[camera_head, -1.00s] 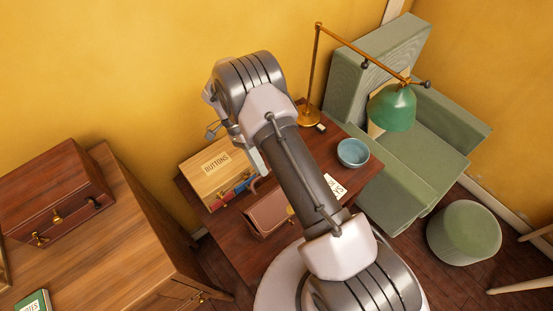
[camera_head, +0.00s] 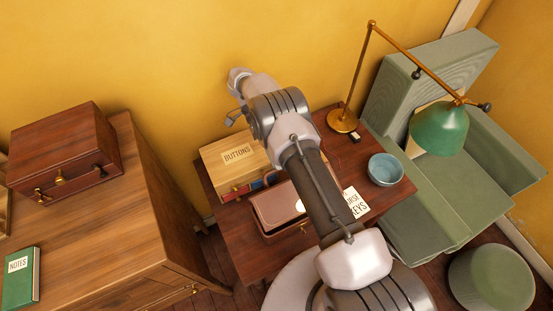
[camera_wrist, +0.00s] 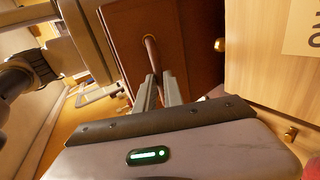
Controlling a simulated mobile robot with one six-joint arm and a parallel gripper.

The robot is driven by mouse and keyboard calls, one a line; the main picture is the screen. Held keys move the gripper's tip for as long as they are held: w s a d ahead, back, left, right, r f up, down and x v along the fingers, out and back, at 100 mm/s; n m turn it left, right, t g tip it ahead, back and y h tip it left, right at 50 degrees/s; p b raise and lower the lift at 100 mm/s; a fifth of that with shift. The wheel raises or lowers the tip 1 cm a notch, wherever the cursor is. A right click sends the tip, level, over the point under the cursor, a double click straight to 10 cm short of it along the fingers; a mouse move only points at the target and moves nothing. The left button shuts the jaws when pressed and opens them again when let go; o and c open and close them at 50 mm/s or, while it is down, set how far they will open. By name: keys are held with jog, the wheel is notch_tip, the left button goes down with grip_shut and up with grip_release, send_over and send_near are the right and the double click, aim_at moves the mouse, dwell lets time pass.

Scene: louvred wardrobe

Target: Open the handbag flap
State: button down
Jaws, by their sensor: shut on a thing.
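The brown leather handbag (camera_head: 270,212) is on the small dark table in the head view. Its top looks open, with a paler inside and a whitish spot showing; my arm covers its right part. In the wrist view my gripper (camera_wrist: 160,78) is shut on a thin curved brown bar, which looks like the handbag handle (camera_wrist: 150,48). Behind it is a dark brown panel (camera_wrist: 185,30) that looks like the flap, with a brass clasp (camera_wrist: 219,45) at its right edge. My fingertips are hidden in the head view.
A wooden BUTTONS box (camera_head: 215,160) stands close behind the handbag. A blue bowl (camera_head: 385,169), a KEYS card (camera_head: 356,203) and a brass lamp with green shade (camera_head: 440,128) are to the right. A wooden cabinet (camera_head: 110,225) is at left, a green armchair (camera_head: 455,190) at right.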

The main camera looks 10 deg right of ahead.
jog(key=shift+s+f, duration=0.1)
jog(key=shift+f, duration=0.1)
jog(key=c, duration=1.5)
grip_release()
jog(key=shift+o, duration=0.2)
jog(key=shift+r, duration=0.1)
jog(key=shift+r, duration=0.1)
jog(key=s+d+r+p, duration=0.1)
jog(key=s+r, duration=0.1)
jog(key=s, duration=0.5)
jog(key=s+d+r+p, duration=0.1)
jog(key=s+d+r, duration=0.1)
jog(key=s, duration=0.6)
jog(key=shift+s+r, duration=0.3)
jog(key=shift+r, duration=0.1)
